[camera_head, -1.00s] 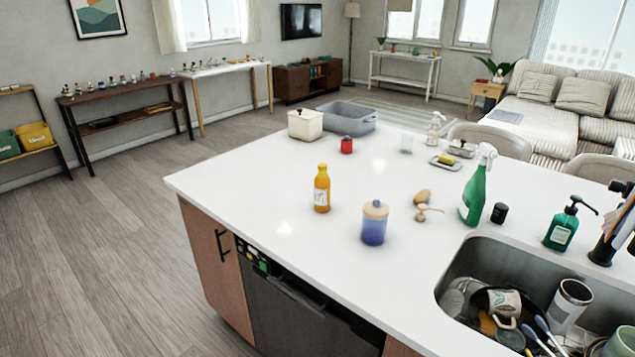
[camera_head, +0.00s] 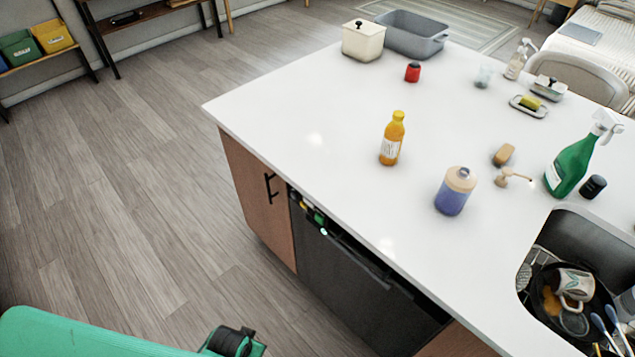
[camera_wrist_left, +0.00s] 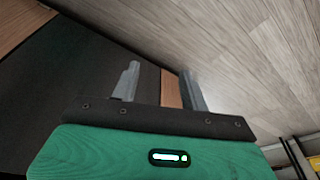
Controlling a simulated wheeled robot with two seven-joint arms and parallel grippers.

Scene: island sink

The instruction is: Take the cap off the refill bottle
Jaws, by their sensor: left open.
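An orange bottle (camera_head: 392,138) with a white label and an orange cap (camera_head: 398,115) stands upright on the white island counter; it looks like the refill bottle. The cap is on it. A purple-blue dispenser (camera_head: 452,197) with a beige collar stands to its right, nearer me. A beige pump head (camera_head: 513,177) lies apart beside the dispenser. My left gripper shows in the left wrist view (camera_wrist_left: 159,78), with its two fingers apart and nothing between them. It is well away from the bottle, over the dark front of the island. My right gripper is not in view.
A green spray bottle (camera_head: 576,158), a small black item (camera_head: 593,187) and a brown sponge (camera_head: 503,154) are right of the bottle. The sink (camera_head: 584,243) holds dishes. A red jar (camera_head: 413,72) stands behind. Counter left of the bottle is clear.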

